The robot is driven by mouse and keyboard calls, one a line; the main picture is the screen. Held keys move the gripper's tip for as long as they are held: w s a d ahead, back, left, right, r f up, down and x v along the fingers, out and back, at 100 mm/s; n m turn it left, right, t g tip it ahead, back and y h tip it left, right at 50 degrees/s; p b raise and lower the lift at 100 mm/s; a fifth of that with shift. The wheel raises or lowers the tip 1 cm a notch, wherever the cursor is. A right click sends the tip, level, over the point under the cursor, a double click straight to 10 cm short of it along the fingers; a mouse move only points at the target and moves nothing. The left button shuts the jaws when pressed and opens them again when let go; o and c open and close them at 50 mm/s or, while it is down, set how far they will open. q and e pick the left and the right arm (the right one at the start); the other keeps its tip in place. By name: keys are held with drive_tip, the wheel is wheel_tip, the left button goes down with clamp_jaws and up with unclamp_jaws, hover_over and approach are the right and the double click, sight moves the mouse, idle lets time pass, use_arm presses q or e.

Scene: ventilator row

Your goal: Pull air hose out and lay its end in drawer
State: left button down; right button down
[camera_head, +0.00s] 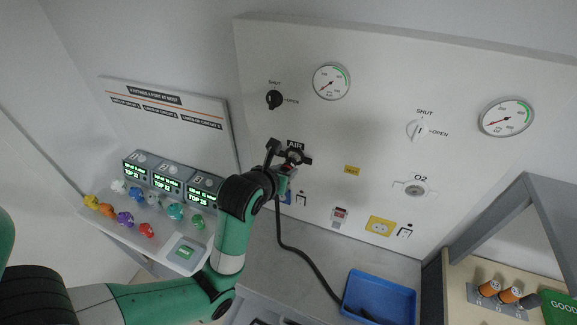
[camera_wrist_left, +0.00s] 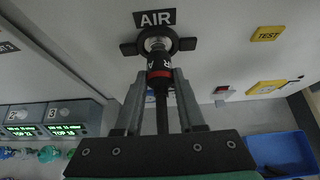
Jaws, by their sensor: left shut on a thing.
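The air hose (camera_head: 292,246) is black and hangs from the AIR outlet on the white wall panel, curving down right toward a blue tray. My left gripper (camera_head: 291,167) is at the outlet. In the left wrist view its two fingers (camera_wrist_left: 160,88) are closed on the hose's black, red-banded end connector (camera_wrist_left: 159,66). The connector lines up with the silver fitting of the AIR outlet (camera_wrist_left: 157,43) and appears to be still in it. The drawer is not clearly visible; only a grey edge shows at the bottom of the head view. My right gripper is not in view.
The blue tray (camera_head: 358,283) stands on the grey counter (camera_head: 262,262). Left are ventilator units (camera_head: 168,182) with several coloured knobs before them. Gauges and an O2 outlet (camera_head: 415,189) are on the panel. A grey-framed shelf (camera_head: 470,235) stands at right.

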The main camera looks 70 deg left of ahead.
use_arm(q)
drive_tip(key=shift+s+d+p, duration=1.2)
drive_tip(key=shift+s+p, duration=0.05)
drive_tip(key=shift+p, duration=0.1)
idle(1.6)
drive_tip(key=shift+s+d+p, duration=0.45)
drive_tip(key=shift+s+d, duration=1.2)
drive_tip(key=shift+s, duration=0.1)
